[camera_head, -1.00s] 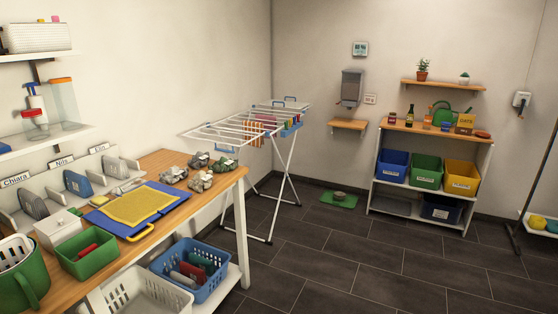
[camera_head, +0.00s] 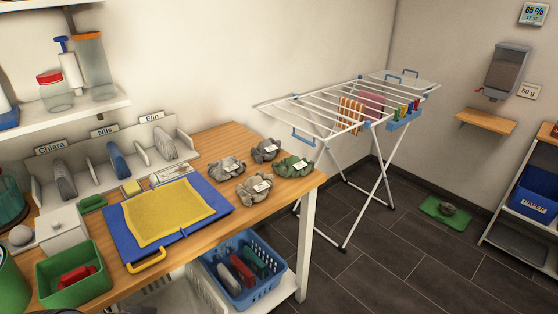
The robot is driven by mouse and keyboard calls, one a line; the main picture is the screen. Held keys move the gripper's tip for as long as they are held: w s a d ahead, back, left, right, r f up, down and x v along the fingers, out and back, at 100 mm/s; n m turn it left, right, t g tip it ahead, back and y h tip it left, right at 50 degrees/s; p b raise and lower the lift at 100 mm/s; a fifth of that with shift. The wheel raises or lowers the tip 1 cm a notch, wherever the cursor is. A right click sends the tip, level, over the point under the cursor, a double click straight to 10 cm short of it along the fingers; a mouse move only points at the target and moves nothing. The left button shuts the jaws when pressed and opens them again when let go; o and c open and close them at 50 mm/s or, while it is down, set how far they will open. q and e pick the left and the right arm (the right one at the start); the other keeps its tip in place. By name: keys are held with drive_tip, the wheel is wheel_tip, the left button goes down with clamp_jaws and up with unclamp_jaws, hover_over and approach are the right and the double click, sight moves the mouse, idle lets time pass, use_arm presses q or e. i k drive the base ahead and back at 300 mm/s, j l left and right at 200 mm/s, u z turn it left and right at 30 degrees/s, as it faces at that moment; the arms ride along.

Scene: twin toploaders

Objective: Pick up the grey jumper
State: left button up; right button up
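Several crumpled cloth bundles with white tags lie on the right end of the wooden table (camera_head: 228,142). I cannot tell which grey bundle, if any, is the jumper. Folded grey pieces also stand in the name-labelled divider (camera_head: 85,183), under Chiara (camera_head: 65,181) and under Elin (camera_head: 164,142). Neither of my grippers shows.
A blue folding board (camera_head: 222,203) with a yellow cloth (camera_head: 165,213) lies left of the bundles. A green box (camera_head: 75,275) stands at the front left. A blue basket (camera_head: 245,290) sits below. A drying rack (camera_head: 340,106) stands beyond the table, with open floor before it.

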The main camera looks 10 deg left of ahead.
sight(267, 150)
drive_tip(key=i+l+u, duration=0.6)
drive_tip(key=k+j+u, duration=0.15)
drive_tip(key=k, duration=0.95)
drive_tip(key=u, duration=2.5)
drive_tip(key=k+l+u, duration=0.15)
drive_tip(key=l, duration=0.3)
drive_tip(key=k+l+u, duration=0.1)
drive_tip(key=l, duration=0.35)
drive_tip(key=k+l+u, duration=0.15)
drive_tip(key=l, duration=0.25)
drive_tip(key=k+l+u, duration=0.15)
drive_tip(key=l, duration=0.25)
drive_tip(key=k+l+u, duration=0.1)
drive_tip(key=l, duration=0.3)
drive_tip(key=k+l+u, duration=0.15)
drive_tip(key=k+l, duration=0.35)
drive_tip(key=l, duration=0.2)
drive_tip(key=k+l, duration=0.2)
drive_tip(key=l, duration=0.25)
drive_tip(key=k+l, duration=0.25)
drive_tip(key=l, duration=0.15)
drive_tip(key=k+l, duration=0.2)
drive_tip(key=l, duration=0.2)
drive_tip(key=k+l, duration=0.2)
drive_tip(key=l, duration=0.25)
